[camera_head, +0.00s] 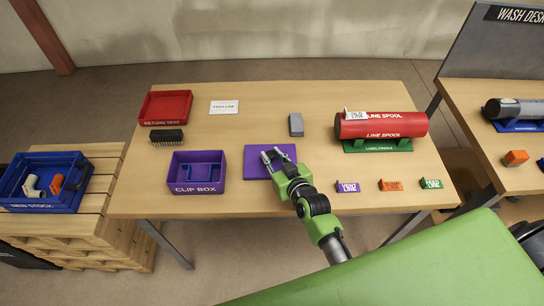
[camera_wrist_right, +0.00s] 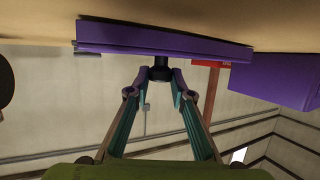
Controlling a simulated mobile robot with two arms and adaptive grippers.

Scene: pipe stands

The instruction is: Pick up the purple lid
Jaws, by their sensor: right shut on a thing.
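The purple lid (camera_head: 256,168) is a flat square plate to the right of the purple clip box (camera_head: 197,188) on the wooden table. In the right wrist view the lid (camera_wrist_right: 165,38) shows edge-on, with a short black knob (camera_wrist_right: 161,68) at its middle. My right gripper (camera_head: 270,157) is over the lid and hides part of it. In the wrist view its fingers (camera_wrist_right: 160,75) close around the black knob. I cannot tell whether the lid rests on the table or is slightly raised. My left gripper is not in view.
A red return tray (camera_head: 165,107), a black block (camera_head: 166,136) and a grey block (camera_head: 296,125) are on the table (camera_head: 250,100). A red line spool (camera_head: 385,125) lies in a green stand. Small labels (camera_head: 347,187) line the front right.

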